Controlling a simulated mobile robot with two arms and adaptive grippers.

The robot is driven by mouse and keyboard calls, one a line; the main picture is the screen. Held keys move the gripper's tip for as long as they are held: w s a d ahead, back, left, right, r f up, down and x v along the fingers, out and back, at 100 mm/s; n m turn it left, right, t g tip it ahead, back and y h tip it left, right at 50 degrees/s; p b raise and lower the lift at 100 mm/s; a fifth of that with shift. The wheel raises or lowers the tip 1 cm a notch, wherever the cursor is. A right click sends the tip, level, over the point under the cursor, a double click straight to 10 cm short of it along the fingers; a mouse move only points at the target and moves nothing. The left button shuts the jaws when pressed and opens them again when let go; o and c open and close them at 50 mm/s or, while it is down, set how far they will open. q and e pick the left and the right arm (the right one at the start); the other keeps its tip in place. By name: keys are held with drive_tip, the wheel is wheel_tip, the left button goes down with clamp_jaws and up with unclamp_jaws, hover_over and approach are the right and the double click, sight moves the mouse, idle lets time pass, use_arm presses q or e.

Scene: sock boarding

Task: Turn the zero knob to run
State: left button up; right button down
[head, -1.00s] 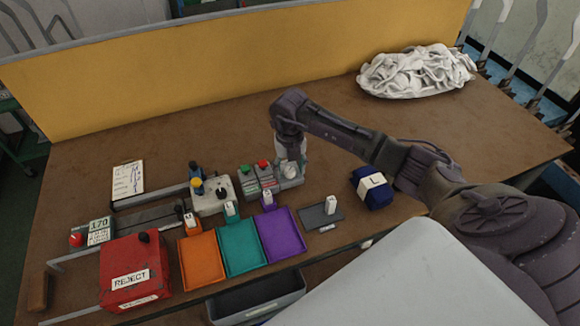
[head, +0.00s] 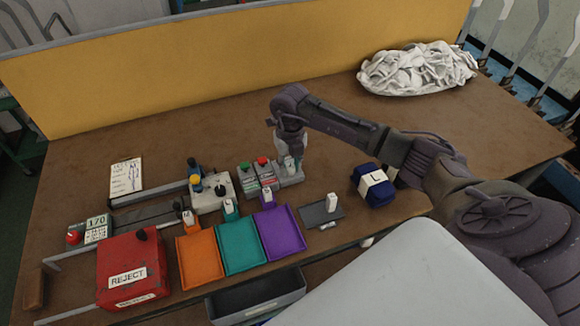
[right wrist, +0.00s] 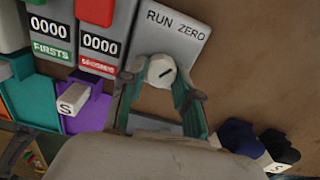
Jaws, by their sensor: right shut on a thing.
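The zero knob (right wrist: 161,71) is a round white knob with a dark pointer line. It sits on a grey plate (right wrist: 178,28) lettered RUN and ZERO. In the right wrist view the pointer line slants down to the right. My right gripper (right wrist: 160,80) is shut on the knob, with one finger on each side. In the head view my right gripper (head: 290,160) reaches down onto the grey plate (head: 291,178) and mostly hides the knob. My left gripper is not in view.
Two counters with a green button (head: 243,167) and a red button (head: 262,161) stand left of the plate. Orange, teal and purple trays (head: 277,232) lie in front. A navy bundle (head: 373,186) lies to the right. The table's back middle is clear.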

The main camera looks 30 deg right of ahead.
drive_tip(key=n+b, duration=0.2)
drive_tip(key=n, duration=0.1)
drive_tip(key=shift+d+f+n, duration=0.1)
drive_tip(key=shift+n, duration=0.3)
drive_tip(key=n+b, duration=0.3)
drive_tip(key=n, duration=0.1)
drive_tip(key=shift+w, duration=0.1)
drive_tip(key=n+b, duration=0.3)
drive_tip(key=n, duration=0.1)
drive_tip(key=shift+n, duration=0.4)
drive_tip(key=shift+n+b, duration=0.75)
drive_tip(key=shift+n, duration=0.85)
drive_tip(key=shift+r, duration=0.2)
drive_tip(key=shift+w, duration=0.1)
drive_tip(key=c, duration=0.8)
unclamp_jaws()
